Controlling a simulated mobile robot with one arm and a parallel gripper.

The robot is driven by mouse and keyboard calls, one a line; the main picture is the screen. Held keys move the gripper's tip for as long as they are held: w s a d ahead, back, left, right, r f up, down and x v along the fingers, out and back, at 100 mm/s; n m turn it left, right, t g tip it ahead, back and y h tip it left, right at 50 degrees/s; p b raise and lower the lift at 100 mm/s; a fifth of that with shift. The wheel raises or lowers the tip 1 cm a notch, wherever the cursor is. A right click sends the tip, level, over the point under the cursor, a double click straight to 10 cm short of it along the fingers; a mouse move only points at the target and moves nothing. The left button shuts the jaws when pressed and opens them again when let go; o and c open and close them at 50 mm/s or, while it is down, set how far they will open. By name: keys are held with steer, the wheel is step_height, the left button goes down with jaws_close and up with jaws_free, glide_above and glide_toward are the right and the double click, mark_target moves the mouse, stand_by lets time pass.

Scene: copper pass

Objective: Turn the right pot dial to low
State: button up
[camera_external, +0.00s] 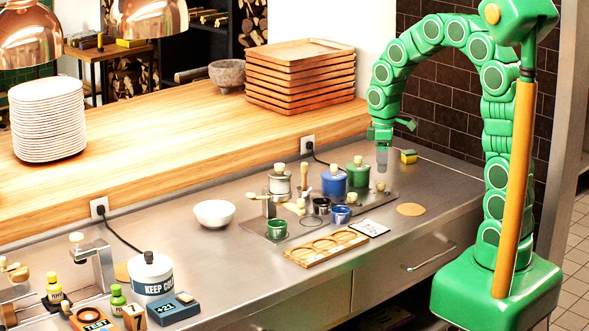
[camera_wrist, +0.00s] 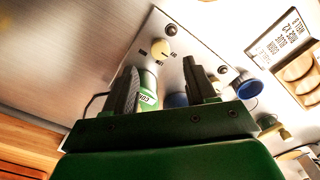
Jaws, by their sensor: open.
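The right pot is a green pot (camera_external: 358,174) with a pale knob on its lid, standing on the metal warmer plate. A cream dial (camera_wrist: 163,49) sits on the plate beyond the green pot (camera_wrist: 148,96) in the wrist view, with small dark marks around it. Its exact setting is too small to read. The dial also shows at the plate's right end in the external view (camera_external: 381,186). My gripper (camera_external: 382,164) hangs pointing down above the dial and beside the pot. In the wrist view my gripper (camera_wrist: 160,68) is open and empty, with the dial ahead between its fingers.
A blue pot (camera_external: 334,182) and a pale pot (camera_external: 280,181) stand left of the green pot. A small blue cup (camera_external: 341,215), a white card (camera_external: 370,228) and a wooden holder (camera_external: 325,246) lie in front. A yellow-green sponge (camera_external: 409,156) lies behind the gripper.

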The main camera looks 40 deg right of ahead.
mark_target(381, 183)
step_height(381, 183, down, 7)
steer(key=shift+r, duration=0.2)
steer(key=shift+c, duration=0.5)
jaws_close()
